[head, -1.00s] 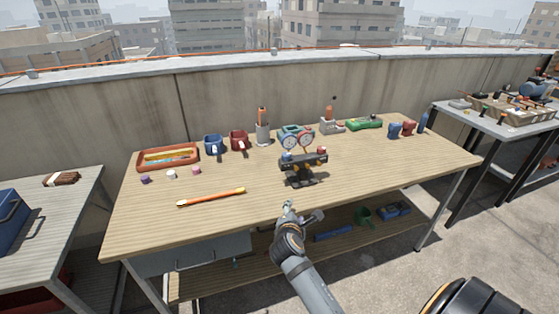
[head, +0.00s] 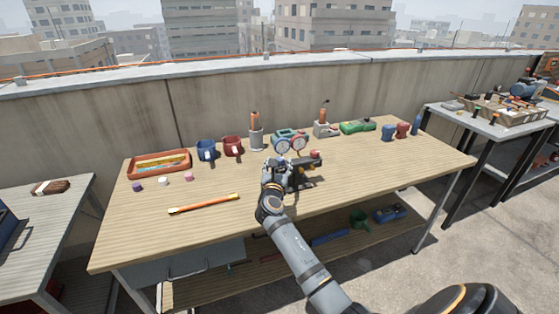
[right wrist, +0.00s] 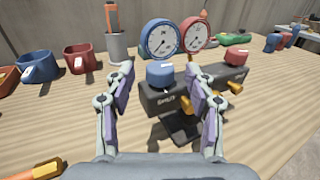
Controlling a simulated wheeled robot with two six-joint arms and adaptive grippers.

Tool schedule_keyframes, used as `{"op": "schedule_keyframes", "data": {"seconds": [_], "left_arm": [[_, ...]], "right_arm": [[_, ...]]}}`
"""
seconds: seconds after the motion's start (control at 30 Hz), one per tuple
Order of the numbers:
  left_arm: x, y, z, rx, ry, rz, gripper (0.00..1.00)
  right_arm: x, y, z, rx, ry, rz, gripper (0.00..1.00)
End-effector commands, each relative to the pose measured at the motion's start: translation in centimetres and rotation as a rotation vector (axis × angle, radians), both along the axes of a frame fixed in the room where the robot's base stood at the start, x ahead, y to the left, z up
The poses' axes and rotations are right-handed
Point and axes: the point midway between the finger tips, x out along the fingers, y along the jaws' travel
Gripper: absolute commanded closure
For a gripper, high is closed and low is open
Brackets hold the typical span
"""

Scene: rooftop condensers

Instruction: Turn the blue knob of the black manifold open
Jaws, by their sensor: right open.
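The black manifold (head: 306,176) stands on the wooden workbench, partly hidden behind my right gripper in the head view. In the right wrist view the black manifold (right wrist: 172,100) shows a blue knob (right wrist: 160,75) on its top left and a red knob (right wrist: 210,58) farther right. Two dial gauges, one blue (right wrist: 160,38) and one red (right wrist: 194,34), stand behind the knobs. My right gripper (head: 274,165) is open; in the right wrist view its fingers (right wrist: 160,84) are on either side of the blue knob, with gaps visible. My left gripper is not in view.
An orange tray (head: 158,165), a blue mug (head: 206,149) and a red mug (head: 232,146) stand at the back left. A screwdriver-like orange tool (head: 204,203) lies at the front left. A grey holder (head: 256,138) stands behind the manifold. The right front of the bench is clear.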

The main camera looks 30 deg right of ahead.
Motion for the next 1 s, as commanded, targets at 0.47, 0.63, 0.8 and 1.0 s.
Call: {"op": "schedule_keyframes", "data": {"seconds": [0.47,0.63,0.8,1.0], "left_arm": [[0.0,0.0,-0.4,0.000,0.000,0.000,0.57],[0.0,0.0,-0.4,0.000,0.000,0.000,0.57],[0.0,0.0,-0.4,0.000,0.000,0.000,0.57],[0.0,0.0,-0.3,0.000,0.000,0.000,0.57]], "right_arm": [[2.6,-2.2,-0.1,0.001,0.000,0.000,0.45],[2.6,-2.2,0.0,0.001,0.000,0.000,0.59],[2.6,-2.2,0.0,0.001,0.000,0.000,0.82],[2.6,-2.2,0.0,0.001,0.000,0.000,1.00]]}}
